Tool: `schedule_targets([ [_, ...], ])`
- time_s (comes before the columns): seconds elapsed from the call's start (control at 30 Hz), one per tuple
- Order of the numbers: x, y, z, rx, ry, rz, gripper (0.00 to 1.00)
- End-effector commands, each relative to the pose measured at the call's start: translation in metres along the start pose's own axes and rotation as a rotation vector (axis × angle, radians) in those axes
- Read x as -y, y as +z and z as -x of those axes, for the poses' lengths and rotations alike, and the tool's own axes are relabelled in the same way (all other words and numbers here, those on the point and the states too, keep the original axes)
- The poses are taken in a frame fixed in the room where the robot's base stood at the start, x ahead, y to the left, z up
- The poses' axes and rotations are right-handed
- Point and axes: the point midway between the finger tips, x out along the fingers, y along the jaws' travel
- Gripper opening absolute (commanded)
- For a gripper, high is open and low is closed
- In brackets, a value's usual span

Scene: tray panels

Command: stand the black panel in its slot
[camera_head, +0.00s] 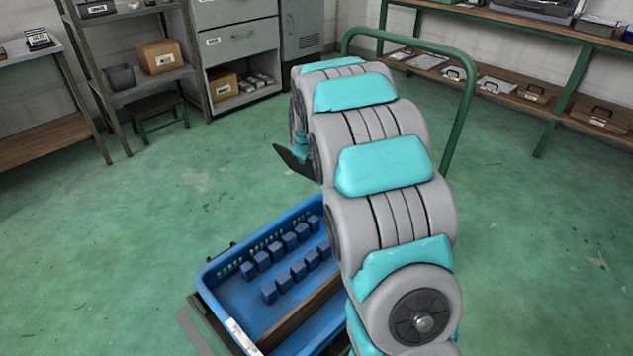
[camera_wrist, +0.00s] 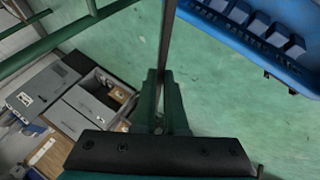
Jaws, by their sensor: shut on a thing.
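My gripper (camera_wrist: 165,85) is shut on the black panel (camera_wrist: 166,38), which shows edge-on as a thin dark strip in the wrist view. In the head view a dark pointed piece (camera_head: 294,161) sticks out left of my arm, above the tray; I cannot tell if it is panel or gripper. The blue tray (camera_head: 221,260) stands below, with two rows of blue blocks (camera_head: 284,282) and gaps between them. Its edge also shows at the upper right of the wrist view (camera_wrist: 226,32), apart from the panel. My arm hides the tray's right part.
A brown divider (camera_head: 303,315) runs through the tray. A green cart handle (camera_head: 465,112) rises behind my arm. Shelves (camera_head: 150,80) and a grey cabinet (camera_head: 238,40) stand at the back, and a green bench (camera_head: 560,100) at the right. The floor around is clear.

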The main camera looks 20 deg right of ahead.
Motion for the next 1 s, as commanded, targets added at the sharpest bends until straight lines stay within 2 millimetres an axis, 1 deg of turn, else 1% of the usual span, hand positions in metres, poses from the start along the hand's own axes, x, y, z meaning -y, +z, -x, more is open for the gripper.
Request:
schedule_targets([
  [0.3, 0.026, 0.043, 0.002, 0.031, -0.246, -0.225, 0.00],
  [0.5, 0.042, 0.063, 0.009, 0.033, -0.345, -0.309, 0.00],
  [0.63, 0.048, 0.070, 0.012, 0.034, -0.376, -0.332, 0.00],
  [0.77, 0.051, 0.073, 0.010, 0.035, -0.385, -0.337, 0.00],
  [1.0, 0.060, 0.080, -0.004, 0.037, -0.386, -0.337, 0.00],
])
